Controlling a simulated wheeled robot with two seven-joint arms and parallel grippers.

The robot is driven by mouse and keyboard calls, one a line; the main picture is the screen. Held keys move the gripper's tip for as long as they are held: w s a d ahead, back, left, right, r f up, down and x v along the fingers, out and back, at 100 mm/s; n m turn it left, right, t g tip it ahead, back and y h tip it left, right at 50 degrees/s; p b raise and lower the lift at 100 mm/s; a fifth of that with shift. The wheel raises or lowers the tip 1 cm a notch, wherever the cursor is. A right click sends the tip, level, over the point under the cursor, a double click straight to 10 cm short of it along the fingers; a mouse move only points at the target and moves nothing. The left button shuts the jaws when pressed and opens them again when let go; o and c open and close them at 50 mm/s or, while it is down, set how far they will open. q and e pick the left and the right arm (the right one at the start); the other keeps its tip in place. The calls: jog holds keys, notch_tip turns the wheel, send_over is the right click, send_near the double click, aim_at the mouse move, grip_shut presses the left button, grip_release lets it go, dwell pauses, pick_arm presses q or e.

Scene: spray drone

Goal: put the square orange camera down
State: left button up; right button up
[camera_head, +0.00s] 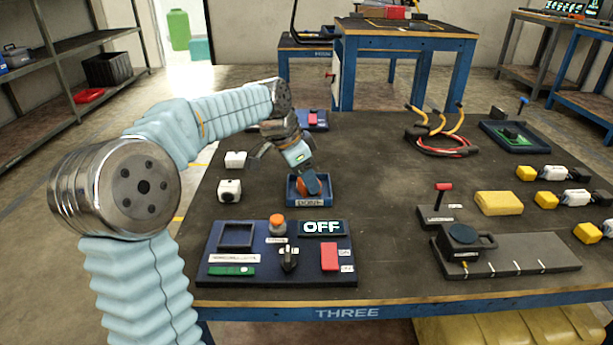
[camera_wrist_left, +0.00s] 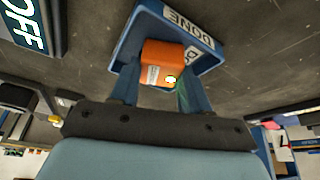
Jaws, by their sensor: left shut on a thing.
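The square orange camera (camera_head: 301,186) is between the fingers of my left gripper (camera_head: 309,184), which partly hide it in the head view. In the left wrist view, the orange camera (camera_wrist_left: 168,55) shows a pale label and a small green mark, with the fingers of the left gripper (camera_wrist_left: 157,75) on both sides of it. It is at the blue tray (camera_head: 310,204) marked DONE, within its outline; I cannot tell whether it touches the floor of the tray. The tray (camera_wrist_left: 216,62) also shows in the left wrist view. My right gripper is not in view.
Two white blocks (camera_head: 229,190) stand left of the tray. In front of it is a dark panel (camera_head: 220,278) with an OFF display (camera_head: 321,228), an orange button and a knob. A yellow block (camera_head: 499,203) and a black-handled device (camera_head: 463,236) lie to the right. Table is bare right of the tray.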

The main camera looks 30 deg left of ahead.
pick_arm(q)
jog(key=o, duration=1.2)
jog(key=shift+c, duration=0.2)
jog(key=shift+r, duration=0.15)
jog(key=p+v, duration=0.2)
jog(key=v, duration=1)
jog(key=shift+w, duration=0.1)
